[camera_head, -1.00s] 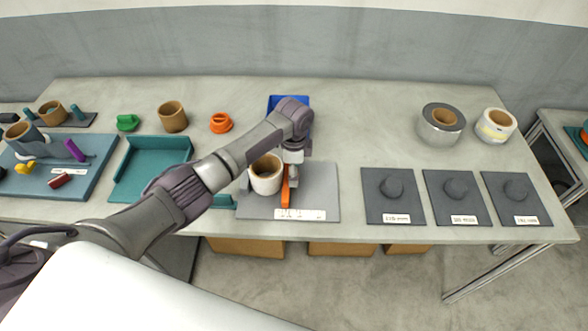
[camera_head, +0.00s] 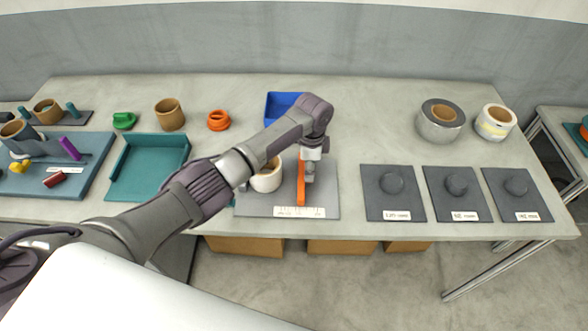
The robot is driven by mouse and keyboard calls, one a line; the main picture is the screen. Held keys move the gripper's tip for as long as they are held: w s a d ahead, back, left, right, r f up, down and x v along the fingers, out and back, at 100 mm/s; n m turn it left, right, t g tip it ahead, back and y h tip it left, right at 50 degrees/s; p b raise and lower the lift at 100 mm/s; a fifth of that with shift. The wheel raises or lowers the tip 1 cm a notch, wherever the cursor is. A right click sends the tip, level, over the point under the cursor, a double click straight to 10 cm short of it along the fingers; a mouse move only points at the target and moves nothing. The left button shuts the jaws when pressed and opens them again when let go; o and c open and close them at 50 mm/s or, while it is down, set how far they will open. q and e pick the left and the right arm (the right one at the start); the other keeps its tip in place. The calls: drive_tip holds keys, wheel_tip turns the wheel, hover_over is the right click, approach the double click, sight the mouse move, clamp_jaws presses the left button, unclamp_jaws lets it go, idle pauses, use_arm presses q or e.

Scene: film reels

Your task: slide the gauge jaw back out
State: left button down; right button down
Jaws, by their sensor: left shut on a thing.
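The orange gauge jaw (camera_head: 301,188) stands across the grey gauge plate (camera_head: 325,200), above a white strip scale (camera_head: 299,212). A white reel with a brown core (camera_head: 266,179) sits on the plate left of the jaw, with a visible gap between them. My left arm reaches over the reel and hides part of it. My left gripper (camera_head: 308,176) points down at the jaw's right side and is shut on the gauge jaw; its fingertips are small and partly unclear. My right gripper does not show.
Right of the gauge, several dark pads with round pegs (camera_head: 392,184) carry labels. A blue bin (camera_head: 281,102) and a teal tray (camera_head: 150,180) stand near my left arm.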

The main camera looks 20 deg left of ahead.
use_arm(q)
drive_tip(key=d, duration=0.2)
drive_tip(key=w+d+b, duration=0.1)
drive_tip(key=d+b, duration=0.1)
drive_tip(key=d, duration=0.1)
drive_tip(key=shift+w+d+f, duration=0.1)
drive_tip(key=shift+w+d, duration=0.2)
drive_tip(key=shift+d, duration=0.15)
drive_tip(key=shift+r, duration=0.2)
drive_tip(key=c, duration=1)
unclamp_jaws()
drive_tip(key=o, duration=0.4)
drive_tip(key=shift+d+f, duration=0.1)
drive_tip(key=shift+c, duration=0.2)
